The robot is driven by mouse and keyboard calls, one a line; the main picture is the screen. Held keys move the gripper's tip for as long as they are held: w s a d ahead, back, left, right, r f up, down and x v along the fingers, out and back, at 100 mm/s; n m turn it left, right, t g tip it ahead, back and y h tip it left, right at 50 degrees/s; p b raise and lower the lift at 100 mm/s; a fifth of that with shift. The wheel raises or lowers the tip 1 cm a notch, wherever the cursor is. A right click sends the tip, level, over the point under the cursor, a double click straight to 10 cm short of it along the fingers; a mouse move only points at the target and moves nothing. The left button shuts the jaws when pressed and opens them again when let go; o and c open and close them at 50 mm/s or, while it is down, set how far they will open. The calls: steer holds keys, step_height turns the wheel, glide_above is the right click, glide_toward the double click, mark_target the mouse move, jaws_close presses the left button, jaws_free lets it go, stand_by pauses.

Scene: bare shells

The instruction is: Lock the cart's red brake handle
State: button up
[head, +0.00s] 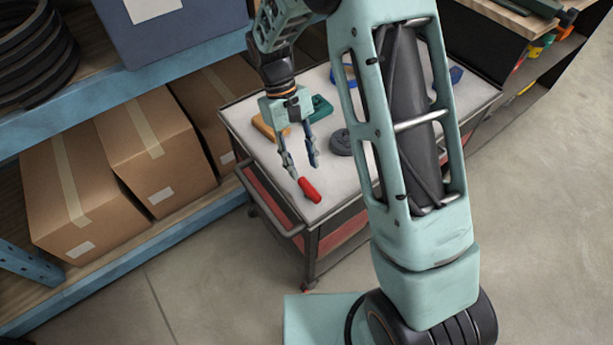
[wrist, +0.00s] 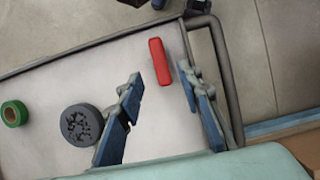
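The red brake handle (head: 309,190) is at the near corner of the cart's top (head: 333,185), close to its edge. In the wrist view the red handle (wrist: 160,61) is a short red bar, lying roughly lengthwise ahead of the fingers. My gripper (head: 301,172) is open above the cart top. In the wrist view my gripper (wrist: 160,85) has its two blue-padded fingers spread apart, with the handle's near end in the gap between the tips. I see no contact with either finger; the height between them cannot be told.
The cart has a dark push bar (head: 268,208) by the handle. A dark grey round part (wrist: 81,125) and a green roll (wrist: 14,113) lie on the cart top. Shelves with cardboard boxes (head: 150,145) stand at left. A workbench (head: 500,15) is at the back right. Floor at right is clear.

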steer(key=v, duration=0.5)
steer(key=shift+w+a+r, duration=0.1)
steer(key=shift+r, duration=0.1)
stand_by(0.3)
